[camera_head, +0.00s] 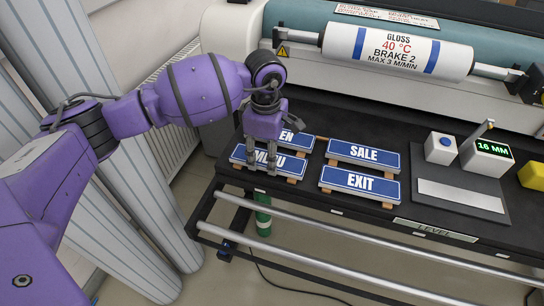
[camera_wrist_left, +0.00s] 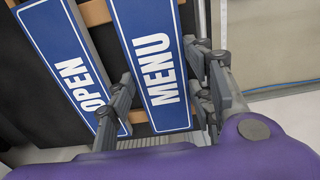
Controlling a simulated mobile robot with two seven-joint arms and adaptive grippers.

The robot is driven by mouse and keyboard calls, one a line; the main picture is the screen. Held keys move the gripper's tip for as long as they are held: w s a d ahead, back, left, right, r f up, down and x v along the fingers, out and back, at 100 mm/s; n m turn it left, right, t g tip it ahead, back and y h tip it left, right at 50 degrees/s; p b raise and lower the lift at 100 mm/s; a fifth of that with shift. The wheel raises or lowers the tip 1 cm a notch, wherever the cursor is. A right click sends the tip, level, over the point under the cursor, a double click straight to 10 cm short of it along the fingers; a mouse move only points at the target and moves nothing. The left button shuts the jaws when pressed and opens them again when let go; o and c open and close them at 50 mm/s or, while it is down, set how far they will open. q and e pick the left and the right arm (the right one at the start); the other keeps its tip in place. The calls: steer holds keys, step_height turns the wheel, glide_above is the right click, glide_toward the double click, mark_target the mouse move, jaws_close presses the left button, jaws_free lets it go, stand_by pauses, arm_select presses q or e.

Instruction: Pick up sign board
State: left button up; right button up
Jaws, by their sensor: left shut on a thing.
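The blue MENU sign board (camera_head: 286,166) lies at the front left of the black table, on light wooden strips. My left gripper (camera_head: 261,167) is over it from above, with its fingers shut on it. In the left wrist view the fingers of the left gripper (camera_wrist_left: 165,95) stand on both long sides of the MENU board (camera_wrist_left: 150,50). The OPEN board (camera_head: 300,141) lies just behind it, partly hidden by my gripper; it also shows in the left wrist view (camera_wrist_left: 62,45). The SALE board (camera_head: 363,154) and EXIT board (camera_head: 360,183) lie to the right. My right gripper is not in view.
A laminating machine with a white GLOSS roller (camera_head: 395,52) stands behind. A grey plate (camera_head: 460,195) with a gauge reading 16 MM (camera_head: 487,158) and a yellow block (camera_head: 532,177) are at the right. A metal rail (camera_head: 350,240) runs below the table's front edge.

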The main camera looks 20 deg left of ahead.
arm_select(q)
steer(key=c, duration=0.3)
steer(key=shift+r, duration=0.1)
